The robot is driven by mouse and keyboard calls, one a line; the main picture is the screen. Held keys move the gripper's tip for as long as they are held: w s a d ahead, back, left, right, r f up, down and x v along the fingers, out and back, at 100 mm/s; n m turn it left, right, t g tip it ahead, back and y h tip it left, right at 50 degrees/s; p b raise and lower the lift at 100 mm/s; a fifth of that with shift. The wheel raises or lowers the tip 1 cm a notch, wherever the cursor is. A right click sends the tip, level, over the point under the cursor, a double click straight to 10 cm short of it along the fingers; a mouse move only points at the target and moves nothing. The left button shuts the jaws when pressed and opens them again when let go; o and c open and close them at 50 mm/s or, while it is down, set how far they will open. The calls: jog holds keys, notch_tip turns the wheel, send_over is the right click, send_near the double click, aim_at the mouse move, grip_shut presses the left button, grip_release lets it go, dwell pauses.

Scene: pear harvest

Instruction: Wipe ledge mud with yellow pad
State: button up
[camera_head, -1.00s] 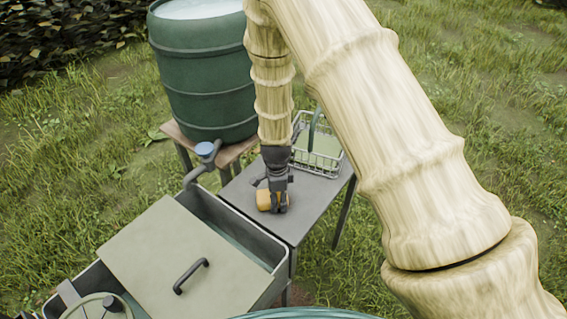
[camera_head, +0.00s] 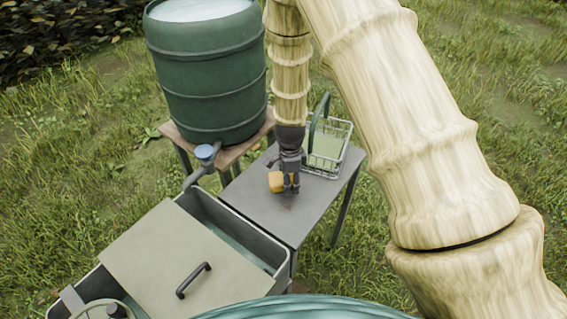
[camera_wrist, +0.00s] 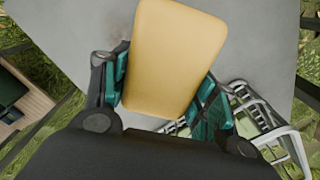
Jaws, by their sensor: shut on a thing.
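My gripper (camera_head: 289,187) is shut on the yellow pad (camera_head: 276,182), low over the grey ledge (camera_head: 262,211). In the wrist view the yellow pad (camera_wrist: 172,55) sits between the teal-lined fingers, with the grey ledge (camera_wrist: 75,30) behind it. I cannot tell whether the pad touches the ledge. A faint brownish smudge of mud (camera_wrist: 117,28) shows beside the pad in the wrist view. A small dark mark (camera_head: 290,206) lies just below the gripper in the head view. The pad hides part of the surface.
A wire basket (camera_head: 343,160) stands at the ledge's far right end. A green barrel (camera_head: 208,80) with a tap (camera_head: 204,153) stands on a wooden stand behind left. A lidded trough (camera_head: 262,257) adjoins the ledge at front left. The ledge's near right part is clear.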

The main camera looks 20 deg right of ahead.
jog(key=shift+r, duration=0.7)
jog(key=shift+w+r+p, duration=0.2)
jog(key=shift+r+p, duration=0.75)
jog(key=shift+p, duration=0.15)
jog(key=shift+s+r+p, duration=0.15)
jog(key=shift+r+p, duration=0.3)
jog(key=shift+r, duration=0.35)
jog(key=shift+f, duration=0.15)
